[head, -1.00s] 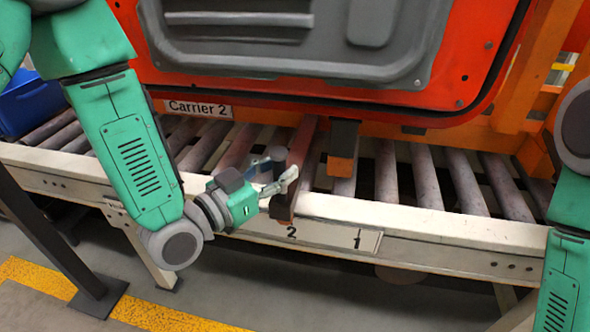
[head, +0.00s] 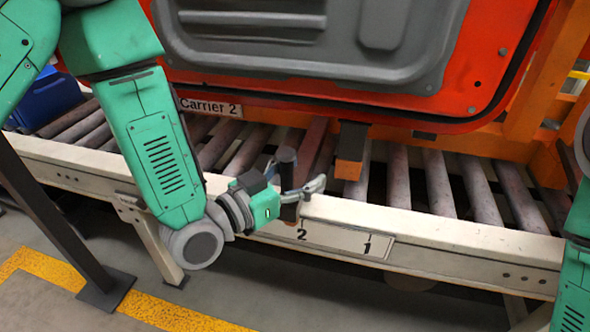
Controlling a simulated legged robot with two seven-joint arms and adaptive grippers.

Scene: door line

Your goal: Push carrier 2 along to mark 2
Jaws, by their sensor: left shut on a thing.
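Carrier 2 is a large orange-red body (head: 482,70) with a grey panel and a white "Carrier 2" label (head: 210,106); it stands over the roller line. A brown bar (head: 314,140) reaches from beneath it to the front rail, with a dark upright handle (head: 287,158) near its end. My left gripper (head: 303,186) is shut on this handle, its fingers partly overlapping it. The bar's dark end sits at the rail just above and slightly left of mark 2 (head: 301,234); exact alignment is unclear. My right gripper is out of view; only that arm shows at the right edge.
The cream front rail (head: 420,228) carries a plate with marks 2 and 1 (head: 367,246), 1 being to the right. Bare rollers (head: 438,185) lie to the right. A blue bin (head: 45,98) and a dark post (head: 50,220) are at left.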

